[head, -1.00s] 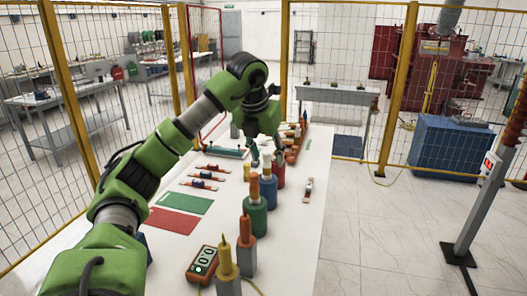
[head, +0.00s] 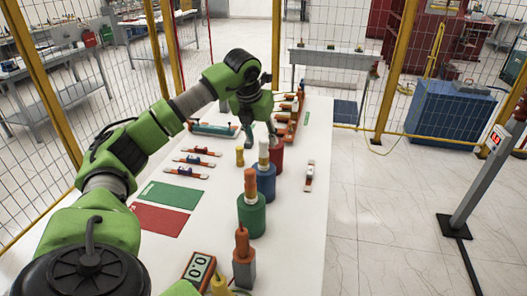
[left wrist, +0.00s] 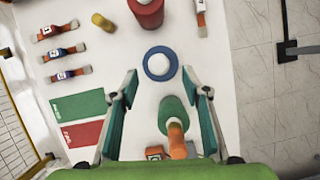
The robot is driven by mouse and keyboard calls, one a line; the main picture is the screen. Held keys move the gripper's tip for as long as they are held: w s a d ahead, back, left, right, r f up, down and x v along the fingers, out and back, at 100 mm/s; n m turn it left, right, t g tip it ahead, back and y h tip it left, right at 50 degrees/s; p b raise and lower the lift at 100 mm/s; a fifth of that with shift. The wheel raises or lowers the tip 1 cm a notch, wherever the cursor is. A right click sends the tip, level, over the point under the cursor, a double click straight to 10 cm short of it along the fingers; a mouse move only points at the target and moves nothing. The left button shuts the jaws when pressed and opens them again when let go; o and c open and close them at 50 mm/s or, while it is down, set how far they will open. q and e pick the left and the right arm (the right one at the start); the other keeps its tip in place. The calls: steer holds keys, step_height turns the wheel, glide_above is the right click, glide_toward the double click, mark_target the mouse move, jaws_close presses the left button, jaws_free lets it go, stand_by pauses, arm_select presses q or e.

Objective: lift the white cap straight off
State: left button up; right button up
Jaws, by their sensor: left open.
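The white cap (head: 263,152) stands upright on top of the blue bushing (head: 264,183) in the head view. From above in the left wrist view, the white cap (left wrist: 159,64) is a pale disc inside a blue ring. My left gripper (head: 260,137) is open and empty, close to the cap's top. In the left wrist view its fingers (left wrist: 160,76) are spread wide, with the cap between and slightly beyond the tips. I see no contact with the cap; the exact height gap cannot be told. My right gripper is not in view.
A green bushing (head: 251,217) with an orange-brown top stands in front of the blue one, and a red bushing (head: 276,155) behind. A grey bushing (head: 243,271) and a control box (head: 199,268) are nearest. Green (head: 171,195) and red (head: 157,219) mats lie left.

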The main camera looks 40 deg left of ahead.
mark_target(262, 142)
arm_select(q)
steer(key=shift+p+x, duration=0.7)
steer(key=shift+x, duration=0.2)
steer(key=p+x, duration=0.1)
steer(key=x, duration=0.2)
steer(key=shift+w+a+f+p, duration=0.1)
steer(key=shift+w+p, duration=0.05)
steer(key=shift+p, duration=0.2)
steer(key=shift+w+f, duration=0.1)
steer(key=shift+f, duration=0.25)
steer(key=c, duration=1.2)
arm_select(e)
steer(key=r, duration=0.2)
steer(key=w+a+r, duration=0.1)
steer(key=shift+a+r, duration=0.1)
